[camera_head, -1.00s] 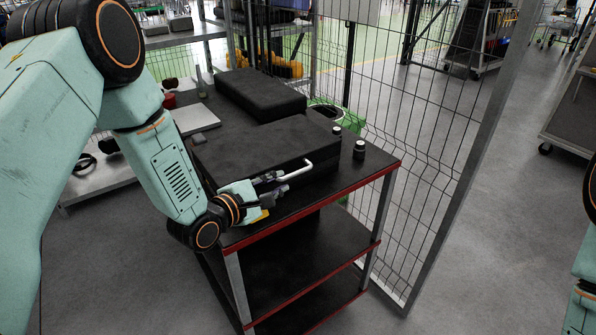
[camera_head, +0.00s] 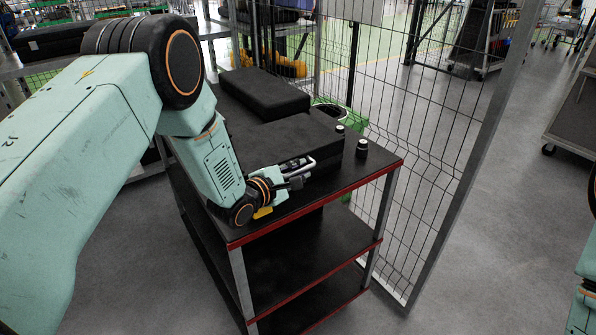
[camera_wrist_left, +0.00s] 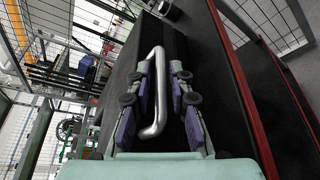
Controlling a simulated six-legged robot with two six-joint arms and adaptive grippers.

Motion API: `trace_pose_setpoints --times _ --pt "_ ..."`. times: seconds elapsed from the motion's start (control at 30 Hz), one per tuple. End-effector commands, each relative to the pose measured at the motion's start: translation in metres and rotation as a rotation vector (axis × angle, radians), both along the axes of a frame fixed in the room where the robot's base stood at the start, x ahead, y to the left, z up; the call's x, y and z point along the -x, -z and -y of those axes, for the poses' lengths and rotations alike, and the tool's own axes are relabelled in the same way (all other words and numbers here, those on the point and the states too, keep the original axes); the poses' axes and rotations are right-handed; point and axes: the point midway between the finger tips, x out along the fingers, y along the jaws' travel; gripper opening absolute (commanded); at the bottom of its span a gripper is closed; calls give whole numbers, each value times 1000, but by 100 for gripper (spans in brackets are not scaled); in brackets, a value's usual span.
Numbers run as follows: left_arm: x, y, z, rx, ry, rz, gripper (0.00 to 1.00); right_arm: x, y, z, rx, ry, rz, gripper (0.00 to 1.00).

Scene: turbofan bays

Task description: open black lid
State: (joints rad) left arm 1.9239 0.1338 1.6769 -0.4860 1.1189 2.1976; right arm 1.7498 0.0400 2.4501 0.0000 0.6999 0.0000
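The black case with the black lid (camera_head: 282,136) lies on the black-topped cart. Its lid looks shut. A silver bar handle (camera_head: 303,168) is on its front side; in the left wrist view the handle (camera_wrist_left: 155,95) stands between my fingers. My left gripper (camera_head: 297,181) is at the handle, above the cart's front edge. In the left wrist view the gripper (camera_wrist_left: 160,88) has its fingers apart, one on each side of the bar, with a visible gap on the right. The left pad is close to the bar; I cannot tell whether it touches. My right gripper is out of view.
The cart (camera_head: 330,205) has red-edged shelves. A second black case (camera_head: 264,93) lies behind. A wire fence (camera_head: 425,130) rises close on the right.

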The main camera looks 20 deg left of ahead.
Motion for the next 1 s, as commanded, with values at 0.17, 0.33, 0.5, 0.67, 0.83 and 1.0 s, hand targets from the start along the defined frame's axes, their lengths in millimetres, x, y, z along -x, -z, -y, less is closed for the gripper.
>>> trace_pose_setpoints --times 0.17,0.33,0.5,0.67,0.83,1.0 --pt "0 0 0 0 1 -1 4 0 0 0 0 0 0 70" --pt "0 1 0 -1 0 -1 0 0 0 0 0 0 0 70" --pt "1 1 0 0 -1 -2 0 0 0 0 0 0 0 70" --pt "1 1 0 0 0 -2 0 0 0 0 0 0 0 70" --pt "1 1 0 0 0 -2 0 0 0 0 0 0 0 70" --pt "1 -6 -1 0 0 -2 0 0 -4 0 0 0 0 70"
